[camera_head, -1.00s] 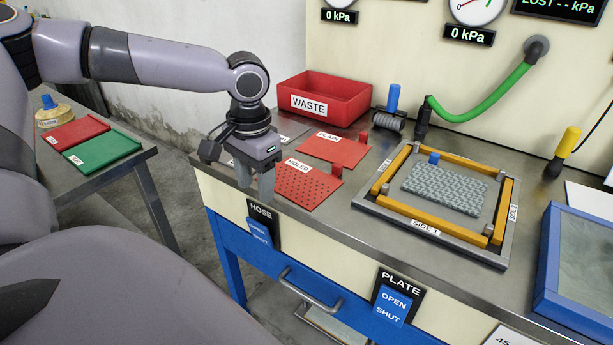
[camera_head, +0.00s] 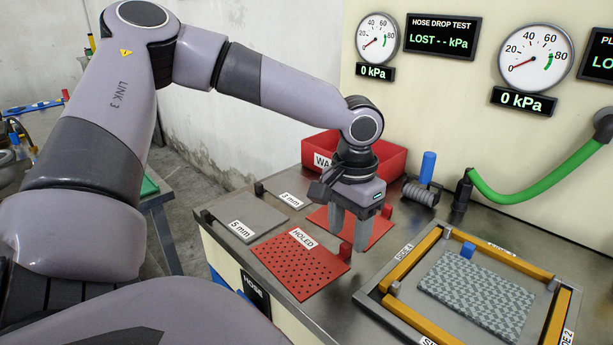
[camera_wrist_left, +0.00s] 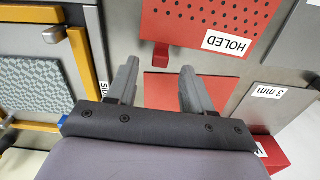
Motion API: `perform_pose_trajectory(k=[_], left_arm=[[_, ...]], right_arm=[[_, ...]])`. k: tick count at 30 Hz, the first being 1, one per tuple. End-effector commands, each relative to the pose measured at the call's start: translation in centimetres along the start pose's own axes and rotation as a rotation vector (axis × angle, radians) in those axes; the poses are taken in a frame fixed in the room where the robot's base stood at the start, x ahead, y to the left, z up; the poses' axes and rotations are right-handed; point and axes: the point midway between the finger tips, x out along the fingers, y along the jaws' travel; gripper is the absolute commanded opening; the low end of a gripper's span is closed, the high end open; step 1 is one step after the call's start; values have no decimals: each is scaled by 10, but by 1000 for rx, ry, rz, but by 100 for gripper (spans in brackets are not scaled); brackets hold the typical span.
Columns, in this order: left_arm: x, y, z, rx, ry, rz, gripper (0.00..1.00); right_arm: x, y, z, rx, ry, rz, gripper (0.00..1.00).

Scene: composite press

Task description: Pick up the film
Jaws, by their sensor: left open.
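Two red film sheets with upright tabs lie flat on the steel bench. The holed film (camera_head: 300,264) is in front, and its label shows in the wrist view (camera_wrist_left: 205,16). The plain red film (camera_head: 376,232) lies behind it, partly hidden by my left gripper (camera_head: 348,246). In the left wrist view the plain film (camera_wrist_left: 160,90) shows between the fingers of my left gripper (camera_wrist_left: 158,66). The gripper points down, open and empty, above the plain film and near the holed film's tab (camera_head: 345,253). I cannot tell its exact height. My right gripper is not in view.
The red waste bin (camera_head: 391,158) stands behind the gripper. Grey 5 mm (camera_head: 249,217) and 3 mm (camera_head: 284,194) plates lie left. A yellow-edged frame (camera_head: 410,246) with a patterned grey sheet (camera_head: 478,293) is at right. A blue-handled roller (camera_head: 427,170) and green hose (camera_head: 545,185) are behind.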

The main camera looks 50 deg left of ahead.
Motion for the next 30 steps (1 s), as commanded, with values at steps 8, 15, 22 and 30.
perform_pose_trajectory(k=[8, 15, 22, 30], left_arm=[[29, 0, 0, 1, -1, 0, 51], [28, 0, 0, 1, 0, 0, 38], [28, 0, 0, 1, 0, 0, 0], [26, 0, -1, 1, 1, 0, 0]], right_arm=[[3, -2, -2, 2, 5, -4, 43], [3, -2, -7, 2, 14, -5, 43], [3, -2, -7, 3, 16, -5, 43], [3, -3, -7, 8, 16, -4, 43]])
